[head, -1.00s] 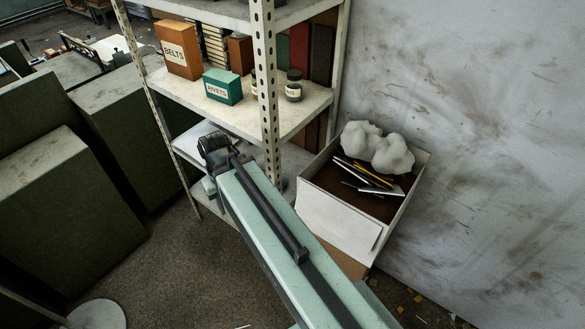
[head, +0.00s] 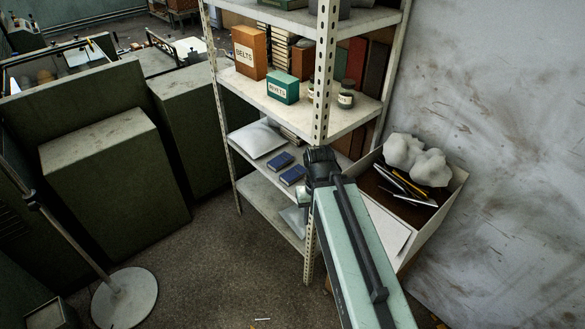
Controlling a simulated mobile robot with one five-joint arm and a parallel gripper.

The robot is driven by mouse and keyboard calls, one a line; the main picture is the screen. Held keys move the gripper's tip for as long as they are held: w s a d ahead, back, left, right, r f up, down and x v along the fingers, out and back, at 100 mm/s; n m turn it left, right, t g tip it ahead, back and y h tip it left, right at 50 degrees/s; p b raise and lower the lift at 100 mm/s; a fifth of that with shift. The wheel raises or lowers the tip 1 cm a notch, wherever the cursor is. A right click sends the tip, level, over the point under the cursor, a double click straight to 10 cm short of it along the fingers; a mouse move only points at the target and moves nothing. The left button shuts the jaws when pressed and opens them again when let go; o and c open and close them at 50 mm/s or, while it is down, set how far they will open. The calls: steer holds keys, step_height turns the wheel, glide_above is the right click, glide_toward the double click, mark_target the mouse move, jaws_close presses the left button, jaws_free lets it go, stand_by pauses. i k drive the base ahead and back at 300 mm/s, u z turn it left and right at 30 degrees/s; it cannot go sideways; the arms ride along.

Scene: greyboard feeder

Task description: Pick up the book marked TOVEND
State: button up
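No lettering reading TOVEND can be made out. Two small blue books (head: 286,168) lie flat on the middle shelf of the metal rack, with marks too small to read. Upright dark red and brown books (head: 373,66) stand at the back of the shelf above, partly hidden by the rack post. My arm reaches up from the lower right, and its dark end joint (head: 320,160) is in front of the rack, just right of the blue books in the picture. My gripper's fingers cannot be made out there.
The rack's perforated post (head: 323,75) stands in front of the shelves. An orange BELTS box (head: 249,52), a teal RIVETS box (head: 283,88) and a jar (head: 346,94) share the upper shelf. A white pillow-like bag (head: 257,138) lies beside the blue books. An open box (head: 408,240) stands right.

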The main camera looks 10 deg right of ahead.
mark_target(282, 161)
steer(key=k, duration=0.75)
steer(key=u, duration=0.15)
steer(key=i, duration=0.95)
steer(key=u, duration=0.55)
steer(key=i, duration=0.95)
steer(key=u, duration=1.45)
